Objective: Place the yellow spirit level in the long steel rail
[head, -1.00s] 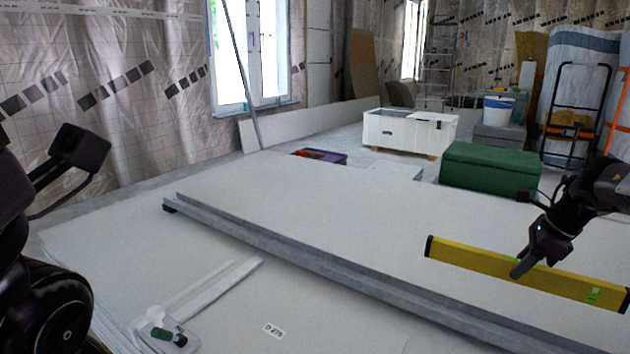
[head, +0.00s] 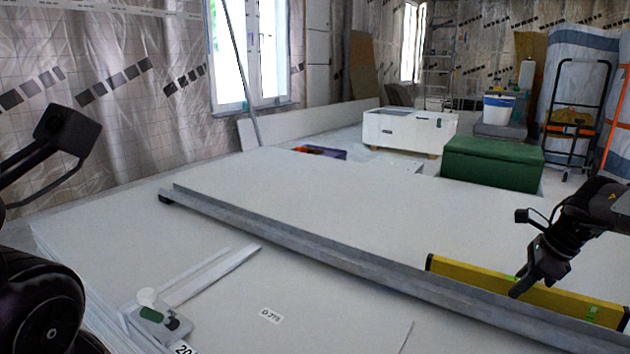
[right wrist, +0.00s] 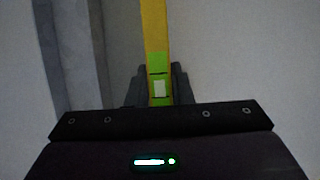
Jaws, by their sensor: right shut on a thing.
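The long steel rail (head: 330,254) is a grey channel lying diagonally across the white panels, from the left middle to the lower right. My right gripper (head: 519,288) is shut on the yellow spirit level (head: 470,277), near its middle. The level is roughly parallel to the rail on its far side, and its lower edge looks close to the rail's back wall. In the right wrist view the level (right wrist: 155,30) stands between the fingers, with the rail (right wrist: 75,50) to its left and a gap between them. Part of my left arm shows at the left, but its gripper does not.
White panels (head: 330,195) form the broad flat surface. Small items (head: 158,318) and a pale strip (head: 215,275) lie in front at the left, with a label (head: 271,315) nearby. A green box (head: 492,164) and a white chest (head: 408,131) stand behind.

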